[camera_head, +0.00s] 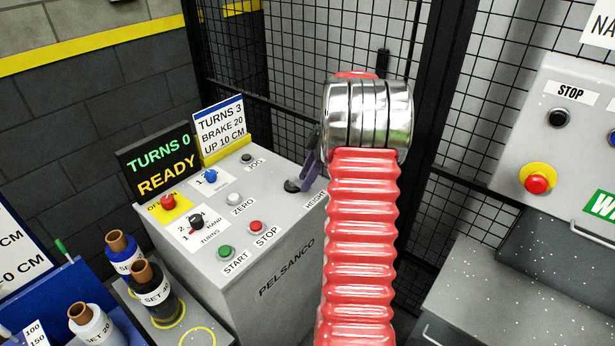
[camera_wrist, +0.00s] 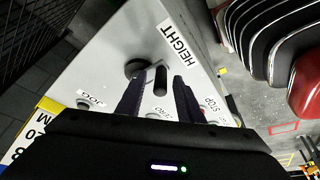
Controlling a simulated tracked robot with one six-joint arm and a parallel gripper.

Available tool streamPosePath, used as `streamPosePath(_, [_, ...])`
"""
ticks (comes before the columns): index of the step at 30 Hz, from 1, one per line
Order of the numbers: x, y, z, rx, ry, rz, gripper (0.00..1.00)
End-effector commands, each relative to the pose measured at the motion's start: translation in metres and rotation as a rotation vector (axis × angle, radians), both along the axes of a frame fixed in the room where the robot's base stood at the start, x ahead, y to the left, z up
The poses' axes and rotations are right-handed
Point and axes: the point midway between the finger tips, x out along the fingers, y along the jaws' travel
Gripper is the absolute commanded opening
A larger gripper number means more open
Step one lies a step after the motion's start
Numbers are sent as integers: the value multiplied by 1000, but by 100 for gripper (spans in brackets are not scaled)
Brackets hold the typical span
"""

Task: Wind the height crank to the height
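The height crank is on the top of the grey console (camera_head: 285,255), by the HEIGHT label (camera_wrist: 177,46). In the wrist view its dark round hub (camera_wrist: 135,68) and upright black handle (camera_wrist: 160,80) show. My gripper (camera_wrist: 158,82) is open, with a finger on either side of the handle and gaps visible between. In the head view my gripper (camera_head: 309,166) is at the crank (camera_head: 292,186), partly hidden by my arm. The display (camera_head: 157,163) reads TURNS 0, READY. A sign (camera_head: 220,124) reads TURNS 3, BRAKE 20, UP 10 CM.
The console top also carries a red button (camera_head: 167,202), a black selector (camera_head: 196,221), the green START (camera_head: 225,251) and red STOP (camera_head: 255,227). Labelled bottles (camera_head: 152,290) stand at lower left. Black mesh fencing (camera_head: 285,60) rises behind. A STOP panel (camera_head: 545,150) is at right.

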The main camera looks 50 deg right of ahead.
Motion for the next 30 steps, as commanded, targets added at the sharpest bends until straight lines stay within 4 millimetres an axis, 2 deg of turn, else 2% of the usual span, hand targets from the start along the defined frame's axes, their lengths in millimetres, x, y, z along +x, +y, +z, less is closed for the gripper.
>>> streamPosePath(8, [0, 1, -1, 0, 0, 0, 34])
streamPosePath(22, [1, 1, -1, 0, 0, 1, 1])
streamPosePath(30, [1, -2, 0, -3, -2, -4, 0])
